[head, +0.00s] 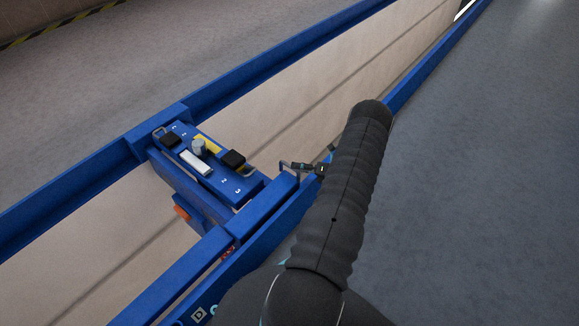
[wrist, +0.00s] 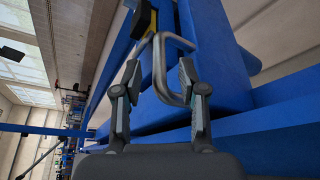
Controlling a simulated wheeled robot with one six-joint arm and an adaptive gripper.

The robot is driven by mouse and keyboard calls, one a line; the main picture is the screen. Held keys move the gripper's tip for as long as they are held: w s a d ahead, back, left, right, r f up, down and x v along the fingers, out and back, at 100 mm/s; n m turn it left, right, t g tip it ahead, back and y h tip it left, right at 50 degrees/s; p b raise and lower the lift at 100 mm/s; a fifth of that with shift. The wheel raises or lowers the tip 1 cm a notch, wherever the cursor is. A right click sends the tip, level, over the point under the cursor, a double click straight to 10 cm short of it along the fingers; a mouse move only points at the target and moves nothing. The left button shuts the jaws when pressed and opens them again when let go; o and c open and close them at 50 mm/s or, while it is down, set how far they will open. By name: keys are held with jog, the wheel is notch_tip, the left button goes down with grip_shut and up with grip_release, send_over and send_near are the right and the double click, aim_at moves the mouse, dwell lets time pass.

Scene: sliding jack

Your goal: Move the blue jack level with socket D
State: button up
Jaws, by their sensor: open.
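The blue jack (head: 215,205) spans the gap between two blue rails, with black blocks, a grey knob, a white block and a yellow patch on top. A bent metal handle (wrist: 160,72) stands out from its blue end in the wrist view. My gripper (wrist: 158,78) is open, with one finger on each side of the handle; I cannot tell whether either touches it. In the head view my gripper (head: 306,168) is small and partly hidden behind my arm. A tile marked D (head: 198,314) is on the near rail at the bottom edge; its socket is not clearly visible.
The far rail (head: 270,62) and near rail (head: 425,72) run diagonally, with a pale surface (head: 340,60) between them. An orange-red part (head: 181,211) sits on the jack's side. Open grey floor (head: 490,180) lies to the right.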

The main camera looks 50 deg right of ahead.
aim_at(289, 165)
jog(key=shift+x, duration=2.15)
grip_shut()
